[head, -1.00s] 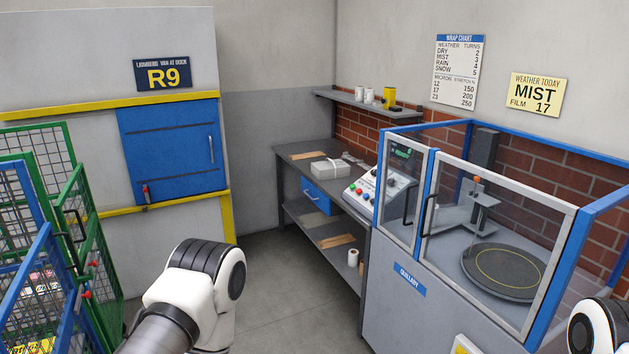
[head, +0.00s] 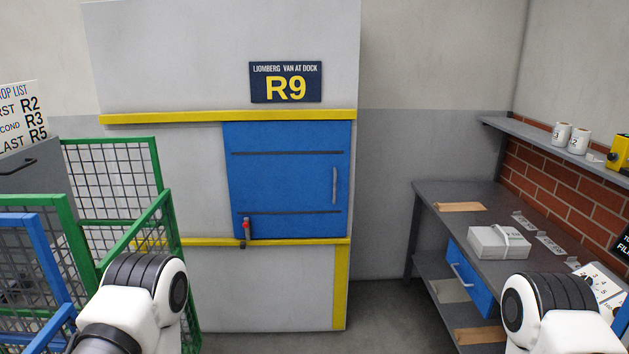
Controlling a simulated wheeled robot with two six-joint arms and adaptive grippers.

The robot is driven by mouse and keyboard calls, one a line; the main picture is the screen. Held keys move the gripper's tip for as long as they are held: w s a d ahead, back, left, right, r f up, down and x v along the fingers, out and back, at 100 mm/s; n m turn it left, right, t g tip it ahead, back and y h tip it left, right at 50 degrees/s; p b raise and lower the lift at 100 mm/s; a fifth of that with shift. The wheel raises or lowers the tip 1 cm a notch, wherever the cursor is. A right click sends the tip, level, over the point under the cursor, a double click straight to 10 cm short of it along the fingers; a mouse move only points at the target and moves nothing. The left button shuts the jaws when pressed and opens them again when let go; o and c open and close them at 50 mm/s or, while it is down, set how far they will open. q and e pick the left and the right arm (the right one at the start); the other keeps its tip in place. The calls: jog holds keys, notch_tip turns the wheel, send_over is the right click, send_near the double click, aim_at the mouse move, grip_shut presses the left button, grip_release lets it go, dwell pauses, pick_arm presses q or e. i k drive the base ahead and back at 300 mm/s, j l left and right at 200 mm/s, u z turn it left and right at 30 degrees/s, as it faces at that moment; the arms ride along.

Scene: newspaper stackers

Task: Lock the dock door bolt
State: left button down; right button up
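The blue dock door (head: 287,180) is set in the grey wall panel under the R9 sign (head: 286,82). It looks closed, with a vertical handle (head: 334,186) on its right side. White and black links of my left and right arms show at the bottom left and bottom right. Both grippers are out of the picture, so what they hold is hidden.
Green (head: 154,195) and blue (head: 38,275) mesh cages stand at the left, close to the door's left side. A workbench (head: 455,196) with a paper bundle (head: 498,242) and a blue drawer (head: 470,279) stands at the right. Some floor (head: 385,318) is clear between panel and bench.

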aim_at(246, 225)
jog(key=i+u, duration=0.2)
jog(key=i, duration=0.25)
jog(key=i+u, duration=0.25)
jog(key=i, duration=0.2)
jog(key=i+l+u, duration=0.2)
jog(key=i, duration=0.25)
jog(key=i+u, duration=0.2)
jog(key=i, duration=0.25)
jog(key=i+l+u, duration=0.25)
jog(key=i+z, duration=0.1)
jog(key=z, duration=0.35)
jog(key=i+z, duration=0.1)
jog(key=z, duration=0.35)
jog(key=i+z, duration=0.1)
jog(key=z, duration=0.3)
